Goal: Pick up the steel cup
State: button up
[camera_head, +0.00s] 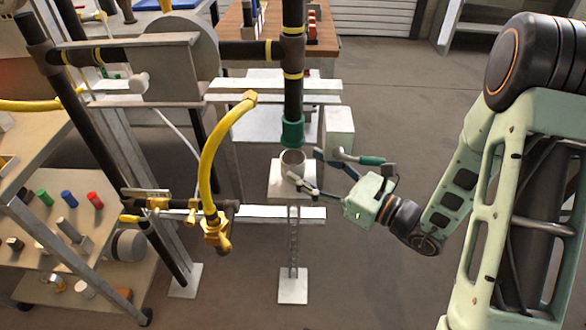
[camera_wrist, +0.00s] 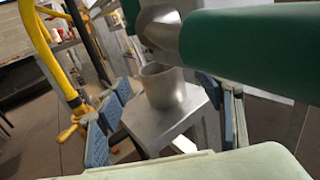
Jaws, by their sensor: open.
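The steel cup (camera_head: 292,161) stands upright on a small square stand (camera_head: 283,190) in the head view, under the end of a vertical black pipe with a green collar (camera_head: 292,132). My gripper (camera_head: 305,170) comes in from the right, with its fingers spread at the cup's near side and right side. In the wrist view the cup (camera_wrist: 163,87) sits ahead, between the open blue-padded fingers (camera_wrist: 170,112), and appears apart from both.
A yellow hose (camera_head: 212,150) with brass fittings hangs left of the stand. A pale box (camera_head: 338,128) is just behind and right of the cup. A cart (camera_head: 90,275) with colored parts stands at the left. Open floor (camera_head: 400,110) lies at the right.

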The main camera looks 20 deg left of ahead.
aim_at(304, 164)
jog(key=x, duration=0.3)
jog(key=shift+a, duration=0.15)
jog(key=shift+c, duration=0.3)
jog(key=c, duration=1.3)
